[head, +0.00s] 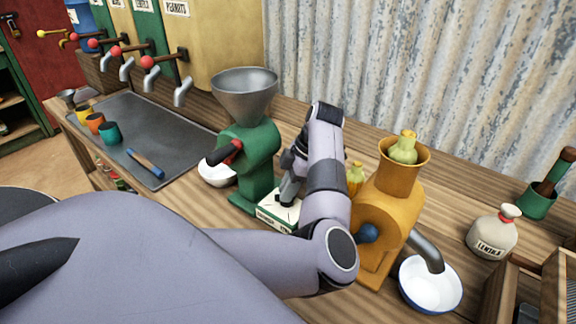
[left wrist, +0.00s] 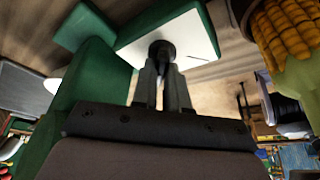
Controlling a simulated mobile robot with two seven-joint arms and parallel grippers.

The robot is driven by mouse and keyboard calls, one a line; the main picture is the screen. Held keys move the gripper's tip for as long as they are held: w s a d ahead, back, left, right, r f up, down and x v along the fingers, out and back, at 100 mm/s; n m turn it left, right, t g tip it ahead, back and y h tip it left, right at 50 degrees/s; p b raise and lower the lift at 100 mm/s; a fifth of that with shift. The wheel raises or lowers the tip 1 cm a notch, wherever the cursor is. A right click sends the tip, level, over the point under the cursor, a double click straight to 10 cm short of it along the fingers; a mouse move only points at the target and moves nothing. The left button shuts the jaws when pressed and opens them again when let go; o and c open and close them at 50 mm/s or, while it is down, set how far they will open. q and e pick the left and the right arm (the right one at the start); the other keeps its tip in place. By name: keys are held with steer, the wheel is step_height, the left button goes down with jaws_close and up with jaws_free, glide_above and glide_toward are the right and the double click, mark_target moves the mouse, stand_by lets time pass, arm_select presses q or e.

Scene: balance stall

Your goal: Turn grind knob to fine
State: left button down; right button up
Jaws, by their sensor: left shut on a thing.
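The green grinder (head: 258,160) with a grey metal hopper (head: 245,95) stands on the wooden counter. A low white box with green edges (head: 268,219) sits at its right; its white top (left wrist: 198,38) shows in the left wrist view. A small dark knob (left wrist: 161,48) stands on that top. My left gripper (head: 287,198) reaches down over the box. In the left wrist view its fingers (left wrist: 163,66) are closed together on the knob. The knob's pointer and most markings are hidden or too small to read. My right gripper is not in view.
A yellow-orange mill (head: 372,215) with corn in its hopper stands close at the arm's right, with a white bowl (head: 430,285) under its spout. A grey tray (head: 150,140) with cups lies at the left. A lentil sack (head: 492,235) stands at the right.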

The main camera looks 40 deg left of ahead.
arm_select(q)
steer(key=shift+n, duration=0.3)
steer(key=n+h+b, duration=0.1)
steer(key=n, duration=0.1)
steer(key=shift+n+g+b, duration=0.3)
steer(key=shift+n+b, duration=0.1)
steer(key=shift+a+n+h+b, duration=0.1)
steer(key=shift+n+h+b, duration=0.8)
steer(key=shift+n, duration=1.1)
steer(key=c, duration=1.1)
jaws_free()
steer(key=shift+c, duration=0.2)
steer(key=b+v, duration=0.1)
steer(key=v, duration=0.6)
steer(key=shift+w+r, duration=0.1)
steer(key=shift+w, duration=0.05)
